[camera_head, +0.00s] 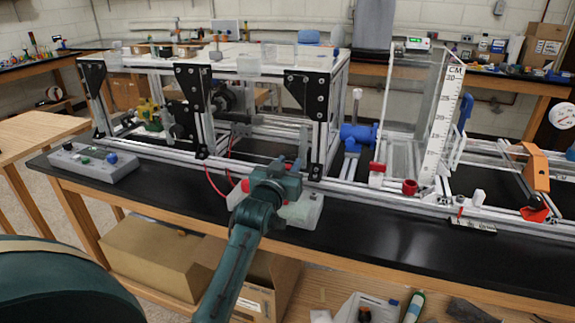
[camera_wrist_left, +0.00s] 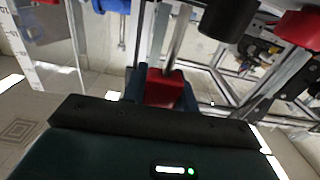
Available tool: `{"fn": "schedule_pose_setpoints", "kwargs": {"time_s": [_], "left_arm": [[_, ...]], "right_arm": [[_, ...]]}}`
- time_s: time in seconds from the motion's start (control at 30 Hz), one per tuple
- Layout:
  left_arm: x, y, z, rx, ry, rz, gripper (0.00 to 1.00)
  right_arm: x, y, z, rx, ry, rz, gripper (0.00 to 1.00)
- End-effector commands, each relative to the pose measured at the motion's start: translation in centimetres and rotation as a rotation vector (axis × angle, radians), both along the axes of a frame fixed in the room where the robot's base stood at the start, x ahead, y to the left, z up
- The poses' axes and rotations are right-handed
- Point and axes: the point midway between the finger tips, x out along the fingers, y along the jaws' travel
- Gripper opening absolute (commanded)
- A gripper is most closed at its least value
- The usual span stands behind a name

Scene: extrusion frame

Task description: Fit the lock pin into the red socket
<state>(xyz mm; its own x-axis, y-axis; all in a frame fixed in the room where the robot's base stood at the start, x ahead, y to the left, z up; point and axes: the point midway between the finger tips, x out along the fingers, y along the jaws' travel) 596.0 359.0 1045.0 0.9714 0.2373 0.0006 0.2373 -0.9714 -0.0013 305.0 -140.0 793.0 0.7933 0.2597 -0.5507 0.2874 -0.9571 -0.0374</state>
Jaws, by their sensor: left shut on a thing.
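My left gripper (camera_head: 280,170) is in front of the clear-walled frame, over the front of the black bench. In the left wrist view its dark jaws (camera_wrist_left: 160,95) are shut around a small red block (camera_wrist_left: 165,88). A shiny rod lies in line above that block; I cannot tell whether it is the lock pin's shaft or part of the frame behind. A round red cup-like piece (camera_head: 409,187), which looks like the red socket, sits on the front rail to the right, well apart from the gripper. My right gripper is not in view.
A white box (camera_head: 302,210) sits just beside and below my left gripper. A centimetre scale (camera_head: 440,120) stands right of the red cup, with an orange bracket (camera_head: 536,168) farther right. A grey button box (camera_head: 95,163) is at the left.

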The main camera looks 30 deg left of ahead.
Motion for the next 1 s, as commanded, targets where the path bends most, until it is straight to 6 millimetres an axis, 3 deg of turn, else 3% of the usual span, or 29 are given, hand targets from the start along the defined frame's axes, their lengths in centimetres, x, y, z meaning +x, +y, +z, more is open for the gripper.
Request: {"fn": "schedule_pose_setpoints", "kwargs": {"time_s": [1.0], "left_arm": [[0.0, 0.01, 0.0, 0.0, 0.0, 0.0, 0.06]], "right_arm": [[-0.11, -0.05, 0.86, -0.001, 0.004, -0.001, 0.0]]}}
